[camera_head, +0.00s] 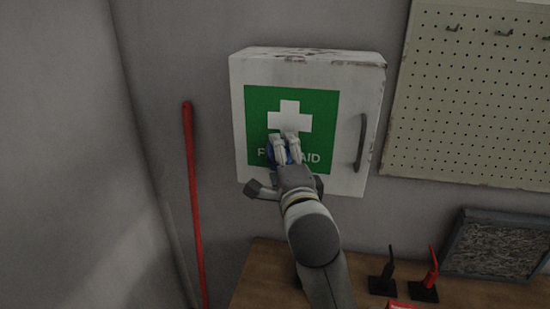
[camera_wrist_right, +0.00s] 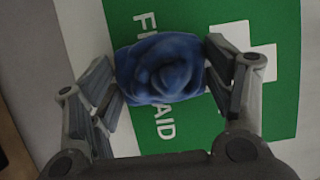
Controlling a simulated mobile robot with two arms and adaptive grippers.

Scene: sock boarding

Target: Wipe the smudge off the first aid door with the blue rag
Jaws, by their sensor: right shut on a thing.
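The white first aid cabinet (camera_head: 306,66) hangs on the wall, its door closed, with a green panel (camera_head: 258,104), a white cross and a dark handle (camera_head: 361,143) at the right. My right gripper (camera_head: 284,143) is in front of the lower part of the green panel. It is shut on the bunched blue rag (camera_head: 270,155). In the right wrist view the rag (camera_wrist_right: 158,70) sits between the fingers, over the middle of the lettering. I cannot tell whether it touches the door. No smudge can be made out on the door. My left gripper is not in view.
A red pole (camera_head: 192,200) leans against the wall at left. A pegboard (camera_head: 470,100) hangs at right. Below are a wooden bench (camera_head: 262,280), two small dark-based items (camera_head: 383,284) (camera_head: 427,286) and a dark-framed tray (camera_head: 497,245).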

